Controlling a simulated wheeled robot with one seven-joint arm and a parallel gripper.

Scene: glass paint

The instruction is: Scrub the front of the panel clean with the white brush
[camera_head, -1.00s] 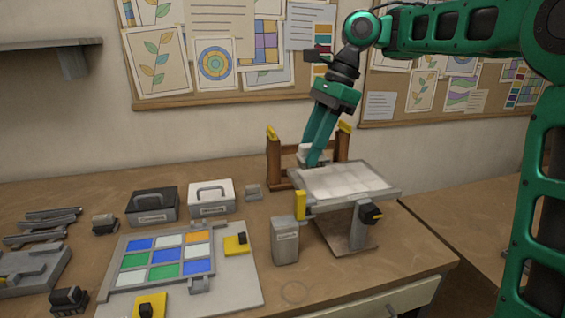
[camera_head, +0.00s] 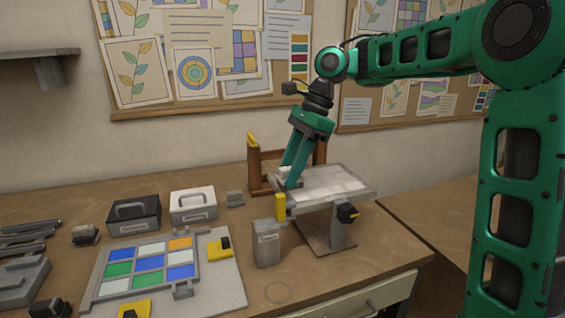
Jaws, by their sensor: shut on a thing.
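A pale panel (camera_head: 335,184) with a faint grid of tiles lies in a grey frame on a stand, tilted slightly. My gripper (camera_head: 289,182) points down at the left part of this panel, near its left edge. Its fingers are shut on a small white thing, likely the white brush (camera_head: 284,172), mostly hidden by the fingers. I cannot tell for sure whether the brush touches the panel.
A yellow clamp (camera_head: 280,207) is on the panel's front left, and a grey canister (camera_head: 267,243) stands below it. A wooden rack (camera_head: 254,170) stands behind. A coloured glass panel (camera_head: 150,265), a black box (camera_head: 134,216) and a white box (camera_head: 194,206) occupy the left of the bench.

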